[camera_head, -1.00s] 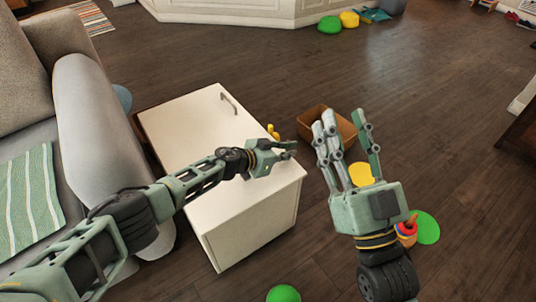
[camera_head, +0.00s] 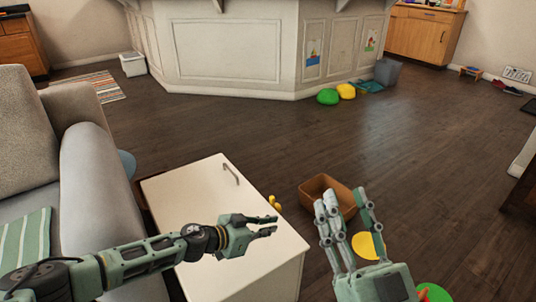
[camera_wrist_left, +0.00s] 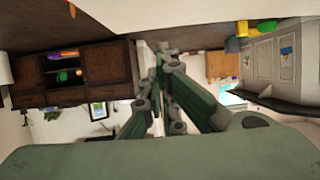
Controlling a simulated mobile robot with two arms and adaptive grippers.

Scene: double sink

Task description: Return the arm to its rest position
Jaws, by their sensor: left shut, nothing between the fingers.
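My left gripper (camera_head: 276,225) is in the head view, its arm reaching in from the lower left across the white cabinet (camera_head: 195,205). Its fingers point right, over the cabinet's front edge, and are shut with nothing between them. In the left wrist view the same gripper (camera_wrist_left: 160,55) shows its fingers close together and empty. My right gripper (camera_head: 345,200) stands at the lower right in the head view, fingers up and spread apart, open and empty.
A grey sofa (camera_head: 95,165) stands left of the cabinet. A brown basket (camera_head: 318,187) is on the floor behind my right gripper, with a yellow disc (camera_head: 366,246) and a green disc (camera_head: 433,292) nearby. The wooden floor (camera_head: 440,150) beyond is mostly clear.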

